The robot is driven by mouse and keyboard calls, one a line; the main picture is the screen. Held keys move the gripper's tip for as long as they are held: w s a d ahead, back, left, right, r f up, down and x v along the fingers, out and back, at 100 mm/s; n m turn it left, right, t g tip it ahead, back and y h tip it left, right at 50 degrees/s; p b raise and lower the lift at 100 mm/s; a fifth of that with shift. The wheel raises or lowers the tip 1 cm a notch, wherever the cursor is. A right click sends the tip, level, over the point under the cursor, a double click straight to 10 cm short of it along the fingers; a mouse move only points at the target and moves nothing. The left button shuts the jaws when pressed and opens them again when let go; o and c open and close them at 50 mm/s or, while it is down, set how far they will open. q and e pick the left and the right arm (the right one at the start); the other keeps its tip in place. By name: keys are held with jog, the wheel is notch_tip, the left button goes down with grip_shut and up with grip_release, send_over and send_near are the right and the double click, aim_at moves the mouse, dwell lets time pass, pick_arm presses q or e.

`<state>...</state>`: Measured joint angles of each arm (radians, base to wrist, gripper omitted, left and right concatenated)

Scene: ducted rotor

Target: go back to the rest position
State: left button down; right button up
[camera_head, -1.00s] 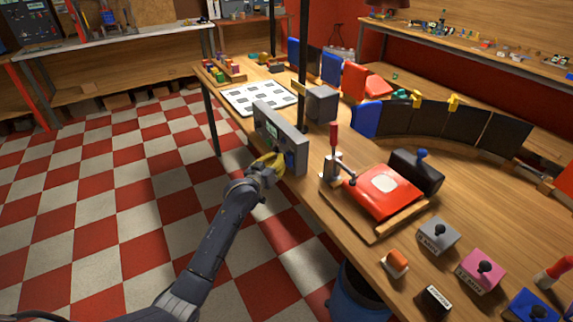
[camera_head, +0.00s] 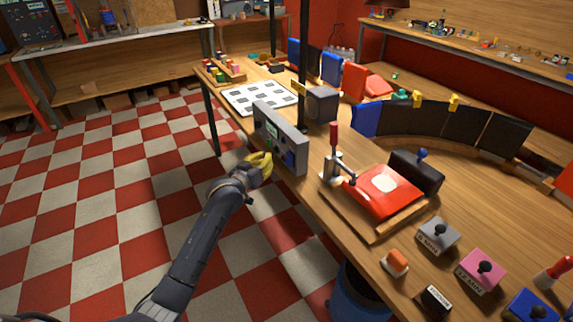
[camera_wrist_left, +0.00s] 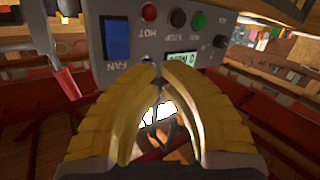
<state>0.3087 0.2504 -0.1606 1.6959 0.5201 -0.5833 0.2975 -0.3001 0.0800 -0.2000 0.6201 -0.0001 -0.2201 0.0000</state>
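My left gripper (camera_head: 262,162) has yellow fingers and is over the checkered floor, in front of the grey control panel (camera_head: 280,138) at the table's edge. In the left wrist view the yellow fingertips (camera_wrist_left: 156,68) come together with nothing held between them. A gap shows between the fingers lower down. The panel (camera_wrist_left: 146,38) appears upside down beyond the tips, with a blue FAN switch (camera_wrist_left: 115,38), a red button (camera_wrist_left: 149,12), a green button (camera_wrist_left: 199,20) and a small display. The fingertips look apart from the panel in the head view. My right gripper is not in view.
A blue bin (camera_head: 352,295) is below the edge. The floor on the left is clear.

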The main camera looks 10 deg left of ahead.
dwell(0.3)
pick_arm(q)
jog(key=s+a+f+m+g+y, duration=0.1)
jog(key=s+a+f+g, duration=0.1)
jog(key=f, duration=1)
jog(key=s+a+f+g+y, duration=0.1)
jog(key=s+a+f+y, duration=0.15)
jog(key=f, duration=1.05)
jog(key=s+a+f+m+g, duration=0.1)
jog(key=s+f+g, duration=0.1)
jog(key=s+f, duration=0.75)
jog(key=s+f+g, duration=0.2)
jog(key=s+f, duration=0.4)
jog(key=f, duration=0.6)
jog(key=s+f+m+g, duration=0.1)
jog(key=s+f+g, duration=0.1)
jog(key=s+f, duration=0.7)
jog(key=s+f+g, duration=0.2)
jog(key=s+f, duration=0.3)
jog(key=s, duration=0.9)
jog(key=s+d+f+g, duration=0.1)
jog(key=s+f+g, duration=0.1)
jog(key=s, duration=1.2)
jog(key=s+d+f+g, duration=0.1)
jog(key=s+f, duration=0.3)
jog(key=s, duration=0.9)
jog(key=shift+s+d+f+m+g, duration=0.15)
jog(key=shift+s+d+m+g, duration=0.2)
jog(key=shift+d, duration=0.3)
